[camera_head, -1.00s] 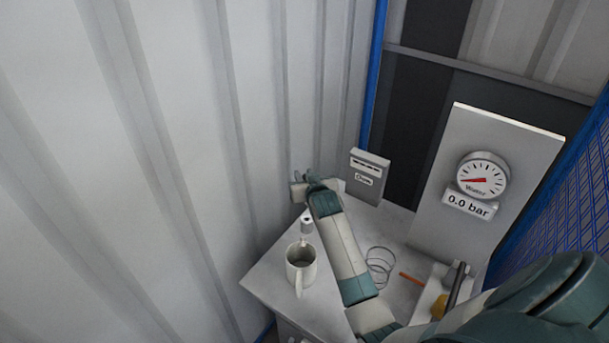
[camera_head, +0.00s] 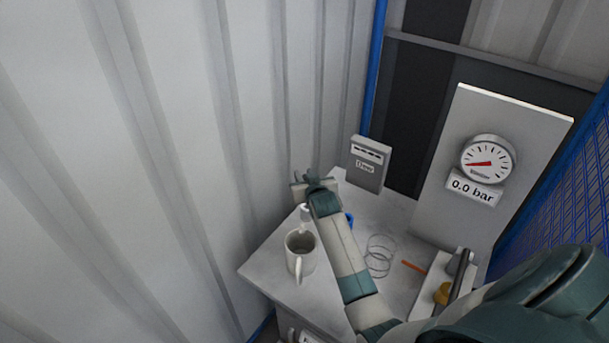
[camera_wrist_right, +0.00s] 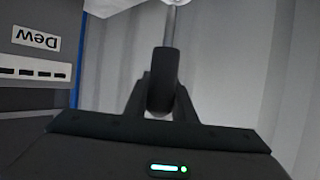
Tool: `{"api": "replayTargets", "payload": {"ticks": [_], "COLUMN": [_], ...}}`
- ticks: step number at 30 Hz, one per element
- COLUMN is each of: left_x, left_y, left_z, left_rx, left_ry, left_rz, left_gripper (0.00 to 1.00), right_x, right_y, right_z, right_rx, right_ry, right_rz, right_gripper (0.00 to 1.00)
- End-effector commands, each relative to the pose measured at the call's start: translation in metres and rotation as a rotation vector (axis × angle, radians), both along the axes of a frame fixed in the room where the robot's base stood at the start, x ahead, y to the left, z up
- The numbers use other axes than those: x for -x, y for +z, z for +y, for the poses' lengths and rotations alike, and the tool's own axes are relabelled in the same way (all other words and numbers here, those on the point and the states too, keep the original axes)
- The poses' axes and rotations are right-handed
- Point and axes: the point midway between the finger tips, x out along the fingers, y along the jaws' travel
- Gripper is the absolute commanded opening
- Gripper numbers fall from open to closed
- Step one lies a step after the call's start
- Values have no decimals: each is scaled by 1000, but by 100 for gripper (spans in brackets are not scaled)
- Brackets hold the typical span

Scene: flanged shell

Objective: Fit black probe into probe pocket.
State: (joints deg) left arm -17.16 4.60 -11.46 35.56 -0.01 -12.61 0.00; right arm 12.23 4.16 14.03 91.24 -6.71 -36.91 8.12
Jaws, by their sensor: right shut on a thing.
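In the right wrist view, my right gripper (camera_wrist_right: 161,104) is shut on the black probe (camera_wrist_right: 163,72). A thin grey stem runs from the probe toward the top of that view. In the head view, my right gripper (camera_head: 308,184) is at the back left of the table, left of the grey box labelled Dew (camera_head: 366,166); the probe is hidden there. The Dew box also shows upside down at the left of the wrist view (camera_wrist_right: 38,38), apart from the probe. I cannot tell which part is the probe pocket. My left gripper is not in view.
A mug (camera_head: 300,254) and a small pale cylinder (camera_head: 304,211) stand left of my forearm. Wire coils (camera_head: 380,256) and an orange stick (camera_head: 413,265) lie right of it. A gauge panel (camera_head: 447,192) stands at the right. The corrugated wall (camera_head: 200,150) is close to the gripper.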

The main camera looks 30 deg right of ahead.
Motion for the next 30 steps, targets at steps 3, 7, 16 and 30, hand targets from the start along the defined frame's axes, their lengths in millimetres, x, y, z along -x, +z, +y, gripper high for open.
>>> {"api": "replayTargets", "payload": {"ticks": [3, 7, 16, 30], "left_x": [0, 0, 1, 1], "left_y": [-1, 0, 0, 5], "left_z": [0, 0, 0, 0], "left_rx": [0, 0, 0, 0], "left_ry": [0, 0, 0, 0], "left_rz": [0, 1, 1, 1], "left_gripper": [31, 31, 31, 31], "right_x": [0, 0, 0, 0], "right_y": [-1, 0, 0, -1], "right_z": [0, 0, 0, 0], "right_rx": [0, 0, 0, 0], "right_ry": [0, 0, 0, 0], "right_rz": [0, 0, 0, 0], "right_gripper": [0, 0, 0, 0]}}
